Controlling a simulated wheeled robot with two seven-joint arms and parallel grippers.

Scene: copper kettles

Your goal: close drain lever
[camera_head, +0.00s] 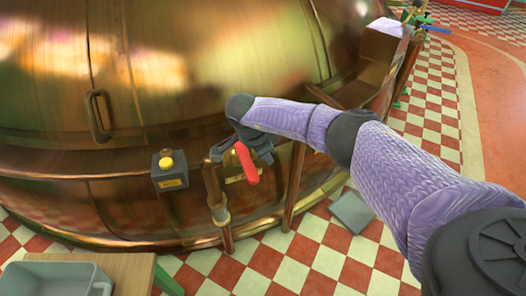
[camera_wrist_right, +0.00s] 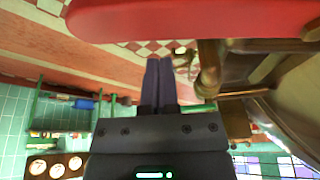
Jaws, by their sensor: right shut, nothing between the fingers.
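The drain lever has a red handle (camera_head: 247,163) that slants down on the front of the copper kettle (camera_head: 210,70), near the valve pipework. In the right wrist view the red handle (camera_wrist_right: 200,18) fills the top edge, very close to the camera. My right gripper (camera_head: 262,146) is right by the handle in the head view and partly covers the valve. Its two dark fingers (camera_wrist_right: 158,65) are together with nothing between them, pointing toward the handle. I cannot tell whether they touch it. My left gripper is not in view.
A grey box with a yellow button (camera_head: 167,162) is on the kettle's front, left of the lever. A copper pipe (camera_head: 217,205) runs down beneath the valve. A grey basin (camera_head: 56,279) stands at the lower left. The checkered floor (camera_head: 320,245) shows below, with a grey plate (camera_head: 352,212) on it.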

